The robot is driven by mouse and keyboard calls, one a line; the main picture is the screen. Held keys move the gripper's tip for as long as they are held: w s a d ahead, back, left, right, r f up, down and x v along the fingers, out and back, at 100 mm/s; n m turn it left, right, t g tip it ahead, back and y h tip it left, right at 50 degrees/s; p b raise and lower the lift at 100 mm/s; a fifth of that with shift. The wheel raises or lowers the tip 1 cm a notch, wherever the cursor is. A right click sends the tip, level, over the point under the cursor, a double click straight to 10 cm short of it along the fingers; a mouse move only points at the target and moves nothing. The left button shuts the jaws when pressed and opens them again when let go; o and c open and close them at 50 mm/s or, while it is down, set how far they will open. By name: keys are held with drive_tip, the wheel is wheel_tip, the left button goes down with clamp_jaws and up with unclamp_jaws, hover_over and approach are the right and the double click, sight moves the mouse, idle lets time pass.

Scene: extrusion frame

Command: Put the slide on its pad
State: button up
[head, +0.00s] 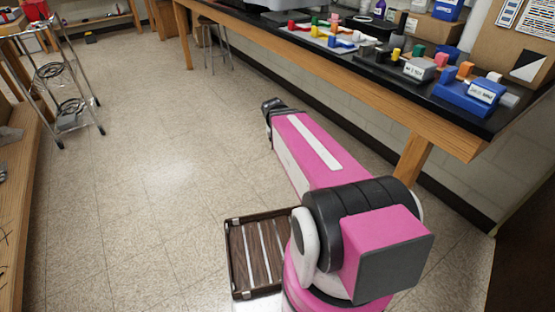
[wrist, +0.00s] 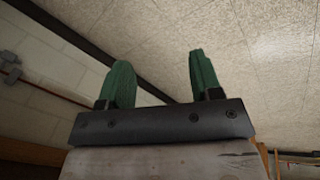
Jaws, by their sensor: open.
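My gripper (wrist: 158,66) shows in the wrist view with its two green fingers well apart and nothing between them. It is not visible in the head view, where my pink arm reaches over the floor. I cannot pick out the slide or its pad for certain. Small coloured pieces stand on the black-topped bench (head: 385,62) at the upper right. Among them are a white board (head: 318,40) with coloured parts, a grey labelled block (head: 412,72) and a blue labelled block (head: 466,98). My gripper is apart from all of them.
A wire-shelf cart (head: 62,88) stands at the upper left and a wooden bench edge (head: 32,190) runs down the left. A stool (head: 215,45) is under the far bench. Cardboard boxes (head: 432,27) stand behind the pieces. The middle floor is clear.

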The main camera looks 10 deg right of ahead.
drive_tip(key=s+a+f+n+g+y, duration=0.1)
drive_tip(key=s+a+f+n+y, duration=0.1)
drive_tip(key=s, duration=0.4)
drive_tip(key=shift+a+f+y, duration=0.4)
drive_tip(key=shift+a+f, duration=0.4)
drive_tip(key=shift+a, duration=0.1)
idle(1.3)
